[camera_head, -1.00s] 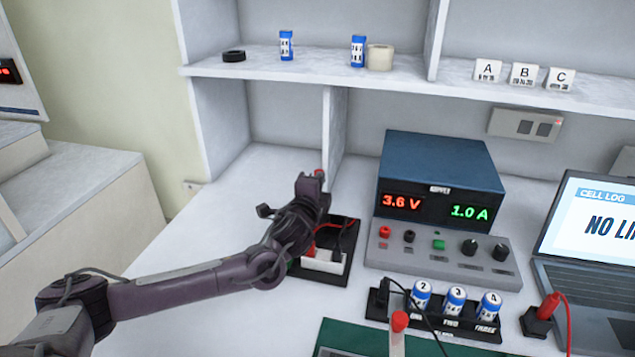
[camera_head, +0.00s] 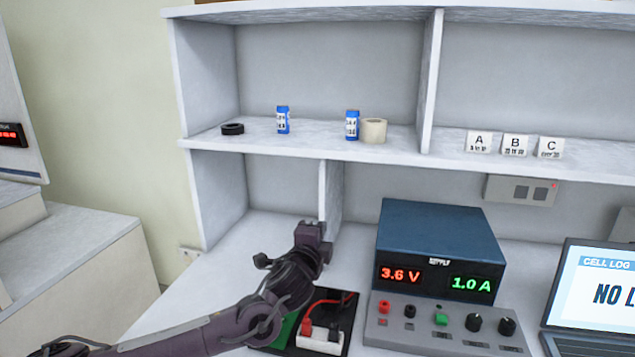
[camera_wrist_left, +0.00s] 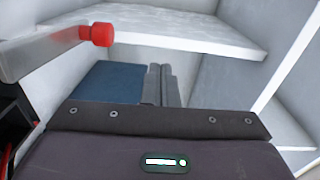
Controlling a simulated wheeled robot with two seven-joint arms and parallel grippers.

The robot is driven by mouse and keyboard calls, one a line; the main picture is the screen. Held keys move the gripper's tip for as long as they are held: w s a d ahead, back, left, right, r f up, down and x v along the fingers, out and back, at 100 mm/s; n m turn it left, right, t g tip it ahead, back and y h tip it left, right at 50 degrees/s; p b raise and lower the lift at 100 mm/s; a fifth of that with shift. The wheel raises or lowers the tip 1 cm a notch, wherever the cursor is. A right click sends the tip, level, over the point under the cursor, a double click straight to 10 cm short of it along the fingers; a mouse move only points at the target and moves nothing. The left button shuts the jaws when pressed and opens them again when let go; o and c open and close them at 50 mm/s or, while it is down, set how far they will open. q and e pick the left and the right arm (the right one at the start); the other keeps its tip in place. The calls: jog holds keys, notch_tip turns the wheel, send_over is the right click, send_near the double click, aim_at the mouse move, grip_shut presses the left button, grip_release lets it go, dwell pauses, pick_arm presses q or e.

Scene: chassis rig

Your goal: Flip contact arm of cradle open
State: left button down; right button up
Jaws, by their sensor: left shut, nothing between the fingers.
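In the left wrist view a grey bar, which looks like the contact arm (camera_wrist_left: 45,52), reaches in from the left and ends in a red knob (camera_wrist_left: 97,34). It is beside my left gripper (camera_wrist_left: 161,84), whose fingers are together and empty, with a visible gap to the knob. In the head view my left gripper (camera_head: 310,232) is above the back of the bench, and the contact arm cannot be made out clearly. The black base, likely the cradle (camera_head: 345,310), with a white block and red wire, is partly hidden by my left arm. My right gripper is out of view.
A blue power supply (camera_head: 440,235) stands right of the gripper. A shelf (camera_head: 300,140) with blue cells and tape rolls runs above, and an upright divider (camera_head: 324,185) stands just behind. A laptop (camera_head: 595,300) is at the right. Bench space left of the divider is clear.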

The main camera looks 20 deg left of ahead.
pick_arm(q)
notch_tip(320, 180, up, 14)
jog(key=s+p, duration=0.1)
jog(key=p, duration=0.1)
jog(key=shift+s+a+r, duration=0.15)
jog(key=shift+a+r, duration=0.05)
jog(key=shift+a, duration=0.15)
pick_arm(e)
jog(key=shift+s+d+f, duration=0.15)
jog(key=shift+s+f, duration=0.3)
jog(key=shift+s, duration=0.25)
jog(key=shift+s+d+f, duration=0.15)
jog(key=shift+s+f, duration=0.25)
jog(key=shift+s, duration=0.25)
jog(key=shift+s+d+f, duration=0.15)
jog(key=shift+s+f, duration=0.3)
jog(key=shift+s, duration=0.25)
